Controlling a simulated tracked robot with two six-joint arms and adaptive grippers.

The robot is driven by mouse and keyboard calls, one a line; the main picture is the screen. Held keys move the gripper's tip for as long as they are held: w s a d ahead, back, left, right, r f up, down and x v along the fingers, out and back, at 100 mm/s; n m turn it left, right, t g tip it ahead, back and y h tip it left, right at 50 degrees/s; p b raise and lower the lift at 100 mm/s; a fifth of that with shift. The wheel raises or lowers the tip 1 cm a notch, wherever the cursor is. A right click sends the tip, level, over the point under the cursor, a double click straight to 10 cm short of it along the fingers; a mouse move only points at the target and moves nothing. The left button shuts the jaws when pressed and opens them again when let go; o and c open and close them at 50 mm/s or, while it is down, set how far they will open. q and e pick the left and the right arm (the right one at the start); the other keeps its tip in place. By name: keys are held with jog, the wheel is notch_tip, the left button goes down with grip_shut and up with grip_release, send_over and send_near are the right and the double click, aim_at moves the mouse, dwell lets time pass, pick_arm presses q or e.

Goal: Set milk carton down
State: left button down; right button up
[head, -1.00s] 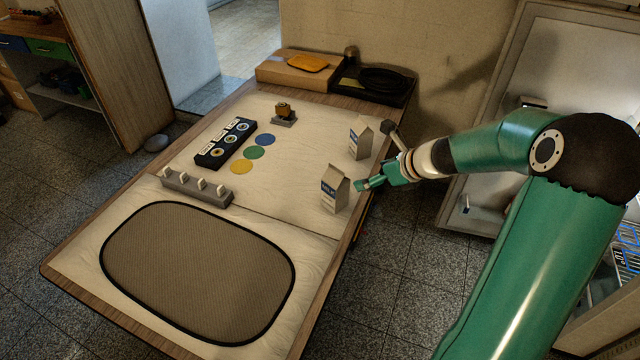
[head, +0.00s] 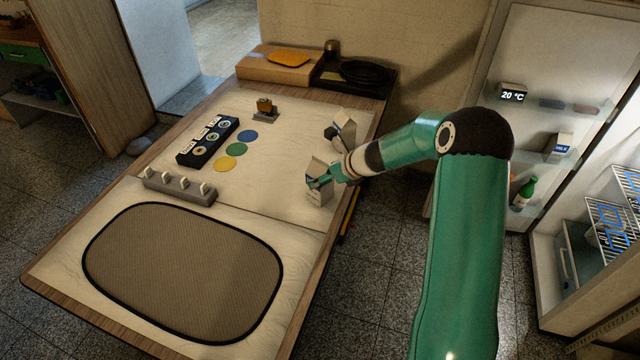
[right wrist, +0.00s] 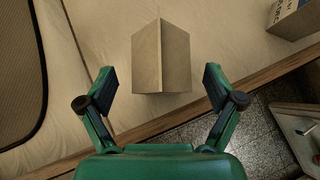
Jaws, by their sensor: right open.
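A white milk carton (head: 319,197) with a gabled top stands upright on the table near its right edge. It also shows in the right wrist view (right wrist: 160,60), seen from above. My right gripper (right wrist: 160,82) is open, with one finger on each side of the carton's near part and a gap on both sides. In the head view my right gripper (head: 313,182) covers part of this carton. A second milk carton (head: 346,129) stands farther back, partly hidden by my arm. Its side shows in the right wrist view (right wrist: 297,17). My left gripper is not in view.
A dark oval mat (head: 185,270) covers the table's front. A grey pegged rack (head: 180,186), a black tray (head: 208,142) and coloured discs (head: 237,149) lie left of the carton. An open fridge (head: 545,110) stands right. The table between discs and carton is clear.

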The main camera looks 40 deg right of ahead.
jog(key=x, duration=0.3)
jog(key=shift+d, duration=0.1)
jog(key=shift+r, duration=0.1)
grip_shut()
